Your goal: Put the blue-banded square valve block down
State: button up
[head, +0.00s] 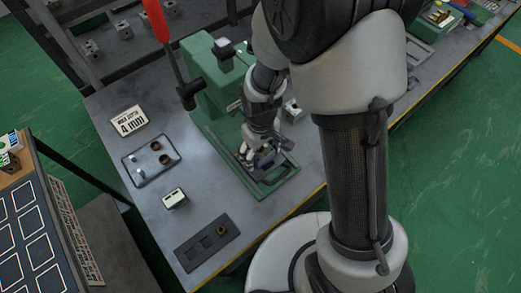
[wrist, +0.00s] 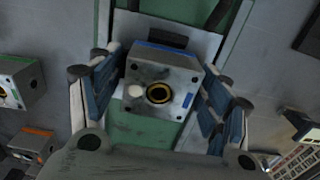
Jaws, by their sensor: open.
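The blue-banded square valve block (wrist: 160,85) is grey, with a blue stripe along its upper edges and a dark, brass-ringed bore in its top face. It sits on the bed of the green press (head: 210,85), between my gripper's fingers. In the wrist view the open fingers of my gripper (wrist: 160,95) stand on either side of it, with narrow gaps visible. In the head view my gripper (head: 256,156) points down at the press bed, and the block (head: 266,157) is partly hidden by the fingers. Whether the block lies fully flat is hard to tell.
A green-banded block (wrist: 20,84) and an orange-banded block (wrist: 34,144) lie left in the wrist view. On the bench stand a tray with small parts (head: 139,178), a pale block (head: 175,199), a dark slotted plate (head: 190,257) and a "4 mm" sign (head: 128,121). The red press lever (head: 155,20) rises behind.

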jog(key=shift+r, duration=0.15)
jog(key=s+d+r+m+t+p, duration=0.1)
jog(key=d+r+p, duration=0.2)
jog(key=r, duration=0.9)
jog(key=s+d+r+m+t+p, duration=0.1)
jog(key=s+d+r+m+p, duration=0.15)
jog(key=r, duration=0.95)
jog(key=s+d+r+m+t, duration=0.2)
jog(key=s+d+r, duration=0.3)
jog(key=s+r, duration=0.3)
jog(key=shift+s+d+r+m+t, duration=0.25)
jog(key=shift+s+m, duration=0.4)
jog(key=shift+s, duration=0.35)
jog(key=shift+a, duration=0.1)
